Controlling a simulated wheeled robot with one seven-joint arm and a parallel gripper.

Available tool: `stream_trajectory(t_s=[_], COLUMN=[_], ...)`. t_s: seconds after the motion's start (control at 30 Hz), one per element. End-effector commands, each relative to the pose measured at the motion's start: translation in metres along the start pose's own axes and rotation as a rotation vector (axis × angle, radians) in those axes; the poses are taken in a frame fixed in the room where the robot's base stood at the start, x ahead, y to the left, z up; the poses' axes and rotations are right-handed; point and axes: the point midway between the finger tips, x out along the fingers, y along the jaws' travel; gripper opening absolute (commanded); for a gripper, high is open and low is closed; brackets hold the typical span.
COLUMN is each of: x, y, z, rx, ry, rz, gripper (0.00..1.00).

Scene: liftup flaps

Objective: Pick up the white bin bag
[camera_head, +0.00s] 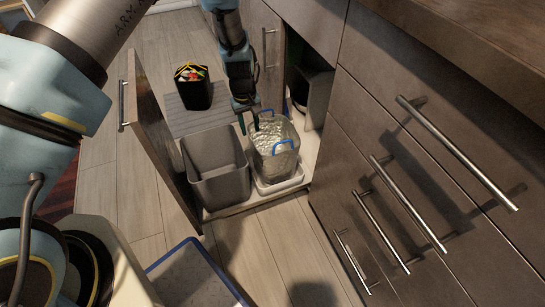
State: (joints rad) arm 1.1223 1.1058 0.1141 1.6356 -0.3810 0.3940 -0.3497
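The white bin bag (282,163) looks silvery-white and crinkled, with blue loop handles at its top. It stands upright in a light tray (290,184) in the pull-out unit at the centre. My gripper (249,127) reaches down from the top of the picture to the upper left rim of the bag. Its two dark fingers are apart, with a visible gap between them. I cannot tell whether a finger touches the bag or the far handle.
An empty grey bin (222,187) stands directly left of the bag. A black bin (194,94) full of colourful waste stands behind, on a grey mat (180,123). The pull-out front (158,145) is at left. Drawers with long metal handles (457,152) fill the right.

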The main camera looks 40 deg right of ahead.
Motion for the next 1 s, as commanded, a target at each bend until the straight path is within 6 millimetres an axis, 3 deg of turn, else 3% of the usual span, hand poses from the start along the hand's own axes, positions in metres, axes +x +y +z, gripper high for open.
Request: stream_trajectory(t_s=[0.23,0.5,0.77,1.0], x=[0.015,0.053,0.057,0.057], y=[-0.001,-0.003,-0.003,-0.003], z=[0.003,0.008,0.008,0.008], rx=[0.001,0.000,0.000,0.000], ry=[-0.001,0.000,0.001,0.001], rz=[-0.001,0.000,0.000,0.000], gripper=[0.40,0.40,0.40,0.15])
